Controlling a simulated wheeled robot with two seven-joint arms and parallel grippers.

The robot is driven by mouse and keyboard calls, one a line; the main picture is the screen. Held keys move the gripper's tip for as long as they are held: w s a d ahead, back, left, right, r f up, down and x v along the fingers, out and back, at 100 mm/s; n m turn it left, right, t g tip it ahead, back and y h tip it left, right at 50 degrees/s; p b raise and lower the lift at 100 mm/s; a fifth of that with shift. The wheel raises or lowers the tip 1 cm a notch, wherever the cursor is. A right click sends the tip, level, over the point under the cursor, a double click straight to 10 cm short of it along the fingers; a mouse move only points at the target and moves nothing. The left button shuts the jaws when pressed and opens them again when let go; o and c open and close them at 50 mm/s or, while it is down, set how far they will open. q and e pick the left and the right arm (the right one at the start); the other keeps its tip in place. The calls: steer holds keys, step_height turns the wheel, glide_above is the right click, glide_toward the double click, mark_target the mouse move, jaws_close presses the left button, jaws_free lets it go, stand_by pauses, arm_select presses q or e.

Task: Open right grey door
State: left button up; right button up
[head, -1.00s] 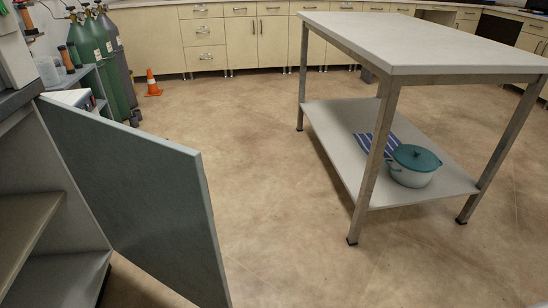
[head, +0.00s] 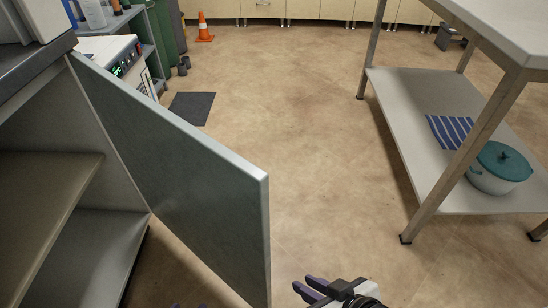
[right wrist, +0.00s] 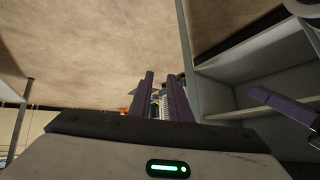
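The grey door (head: 185,165) stands swung well out from the cabinet (head: 110,185) at the left of the head view. Its free edge faces me, and the shelves behind it are exposed. My right gripper (head: 304,286) is low in the head view, right of the door's free edge and apart from it. In the right wrist view its two purple fingers (right wrist: 162,95) are parallel with a narrow gap and nothing held. Only purple tips of my left gripper (head: 188,306) show at the bottom edge of the head view; their opening is unclear.
A steel table (head: 485,110) stands at the right, with a teal-lidded pot (head: 495,178) and striped cloth (head: 449,131) on its lower shelf. An orange cone (head: 204,30) and a dark mat (head: 192,108) lie farther back. The floor between door and table is clear.

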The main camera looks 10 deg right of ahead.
steer(key=d+g+h+b, duration=0.2)
steer(key=d+h, duration=0.1)
steer(key=d, duration=0.4)
steer(key=w+d+r+n+t+y, duration=0.15)
steer(key=w+r+t, duration=0.35)
steer(key=w, duration=0.6)
steer(key=w+r+n+t+y, duration=0.3)
steer(key=w+r+n+y, duration=0.1)
steer(key=r+y, duration=0.35)
steer(key=s+r+n+g+y, duration=0.3)
steer(key=r+n+g+y, duration=0.1)
steer(key=r+y, duration=0.2)
arm_select(q)
steer(key=shift+w+d+f+m+g+h+b, duration=0.15)
steer(key=shift+w+d+m+h+b, duration=0.1)
steer(key=shift+d+b, duration=0.25)
steer(key=shift+w+d+f+m+g+h+b, duration=0.15)
steer(key=shift+w+d+g+h+b, duration=0.05)
steer(key=shift+d+b, duration=0.25)
steer(key=shift+w+d+f+m+g+h+b, duration=0.15)
steer(key=shift+w+d+m+h+b, duration=0.1)
steer(key=shift+d+b, duration=0.25)
arm_select(e)
steer(key=x, duration=1)
steer(key=shift+f, duration=0.45)
arm_select(q)
steer(key=shift+s, duration=0.1)
arm_select(e)
steer(key=shift+s, duration=0.1)
